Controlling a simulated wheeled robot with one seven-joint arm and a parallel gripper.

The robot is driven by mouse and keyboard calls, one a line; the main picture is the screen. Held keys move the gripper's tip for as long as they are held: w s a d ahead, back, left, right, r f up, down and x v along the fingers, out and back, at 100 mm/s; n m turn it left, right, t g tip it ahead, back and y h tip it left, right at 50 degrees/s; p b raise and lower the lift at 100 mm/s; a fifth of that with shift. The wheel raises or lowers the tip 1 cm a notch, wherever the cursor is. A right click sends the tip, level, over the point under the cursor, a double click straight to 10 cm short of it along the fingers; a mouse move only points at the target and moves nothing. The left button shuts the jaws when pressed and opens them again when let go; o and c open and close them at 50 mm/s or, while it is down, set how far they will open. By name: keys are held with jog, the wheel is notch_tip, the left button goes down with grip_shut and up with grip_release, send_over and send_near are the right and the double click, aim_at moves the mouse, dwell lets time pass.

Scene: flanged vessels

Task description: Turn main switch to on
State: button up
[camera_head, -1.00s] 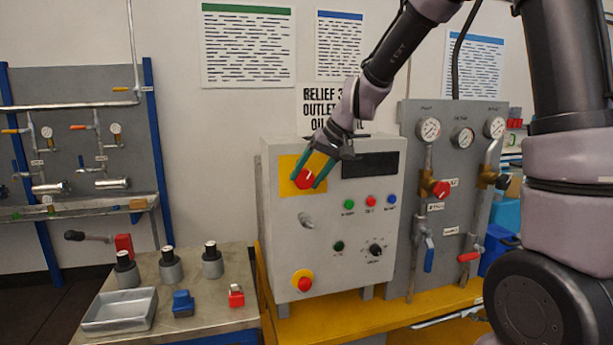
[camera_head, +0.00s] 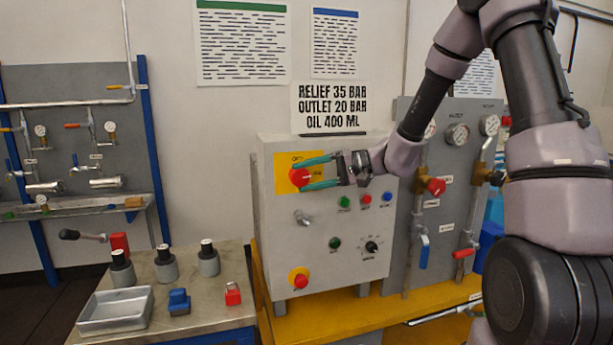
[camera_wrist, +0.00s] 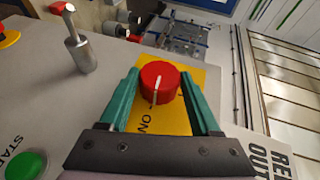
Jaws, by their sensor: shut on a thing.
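The main switch is a round red knob (camera_head: 299,178) on a yellow plate (camera_head: 284,160) at the upper left of the grey control box (camera_head: 325,270). My gripper (camera_head: 301,174) reaches in from the right, its green fingers lying nearly level and shut on the knob, one above and one below. In the wrist view the red knob (camera_wrist: 158,82) sits between the fingertips of my gripper (camera_wrist: 160,76). A white line on the knob points roughly at the ON lettering (camera_wrist: 145,121) on the plate. My gripper's base hides part of the box's top right.
A gauge panel (camera_head: 405,200) stands right. A bench with a tray (camera_head: 115,308) stands left.

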jog(key=shift+s+f+y, duration=0.1)
jog(key=shift+f+y, duration=0.05)
jog(key=shift+y, duration=0.45)
jog(key=o, duration=1.4)
jog(key=d, duration=0.3)
jog(key=d+r, duration=0.1)
jog(key=d, duration=0.3)
jog(key=s+d, duration=0.1)
jog(key=d, duration=0.2)
jog(key=shift+s+d+r, duration=0.1)
jog(key=shift+d+r, duration=0.25)
